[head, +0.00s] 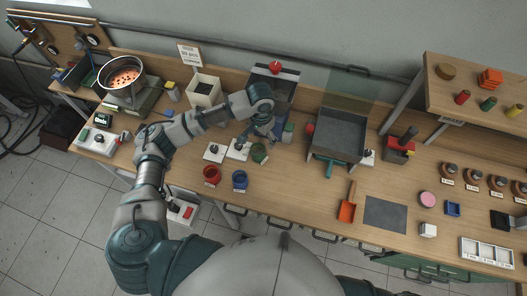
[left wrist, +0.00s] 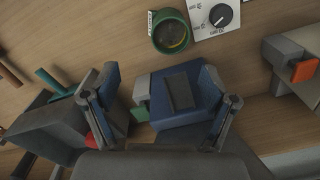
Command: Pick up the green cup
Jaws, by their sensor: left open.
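The green cup (head: 259,153) stands upright on the bench, behind and right of the blue cup (head: 240,180). In the left wrist view the green cup (left wrist: 170,32) shows near the top, seen from above into its opening, beside a white dial plate. My left gripper (head: 262,132) is above the bench just behind the green cup, apart from it. In the left wrist view its fingers (left wrist: 161,100) are spread open and empty, with a blue and grey box (left wrist: 180,92) showing beyond them. My right gripper is not in view.
The red cup (head: 212,175) stands to the left of the blue cup. Two white dial plates (head: 238,149) lie just left of the green cup. A dark tray machine (head: 337,137) stands to the right, and an orange scoop (head: 347,209) lies on the bench.

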